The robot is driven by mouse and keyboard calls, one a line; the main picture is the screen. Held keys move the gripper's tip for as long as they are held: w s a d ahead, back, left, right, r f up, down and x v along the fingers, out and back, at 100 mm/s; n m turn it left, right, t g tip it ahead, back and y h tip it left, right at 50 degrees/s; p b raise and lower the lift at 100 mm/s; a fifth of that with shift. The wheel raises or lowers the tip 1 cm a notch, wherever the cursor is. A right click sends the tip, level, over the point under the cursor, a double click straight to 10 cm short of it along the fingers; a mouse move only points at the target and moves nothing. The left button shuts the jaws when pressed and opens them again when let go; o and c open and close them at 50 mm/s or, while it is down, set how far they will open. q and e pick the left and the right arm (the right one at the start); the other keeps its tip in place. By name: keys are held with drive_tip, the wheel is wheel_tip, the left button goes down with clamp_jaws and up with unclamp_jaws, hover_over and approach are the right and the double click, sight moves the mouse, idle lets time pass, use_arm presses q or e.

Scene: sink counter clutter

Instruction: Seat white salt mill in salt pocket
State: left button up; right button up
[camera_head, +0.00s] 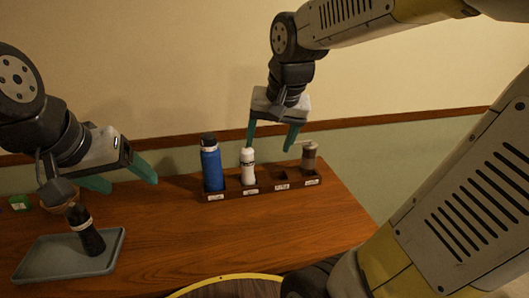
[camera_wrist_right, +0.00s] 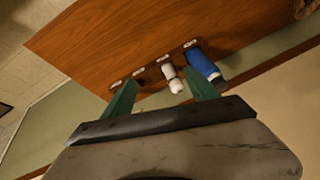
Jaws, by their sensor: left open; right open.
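The white salt mill (camera_head: 248,170) stands upright in the second pocket from the left of a dark wooden rack (camera_head: 262,190); its lower part is hidden by the front wall. The rack's labels are too small to read. My right gripper (camera_head: 271,147) is open and empty above and behind the rack, with one finger close above the mill's top. In the right wrist view the white mill (camera_wrist_right: 172,77) shows between the open teal fingers, apart from them. My left gripper (camera_head: 127,182) is open at the left, above the table near the tray.
The third pocket (camera_head: 281,177) looks empty. A green item (camera_head: 20,202) lies behind. The table's middle is clear.

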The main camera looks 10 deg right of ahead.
drive_tip(key=s+n+t+y, duration=0.1)
drive_tip(key=s+n, duration=0.2)
drive_tip(key=s, duration=0.5)
drive_tip(key=shift+s+a+t, duration=0.3)
drive_tip(key=shift+s+a, duration=0.05)
drive_tip(key=shift+s, duration=0.05)
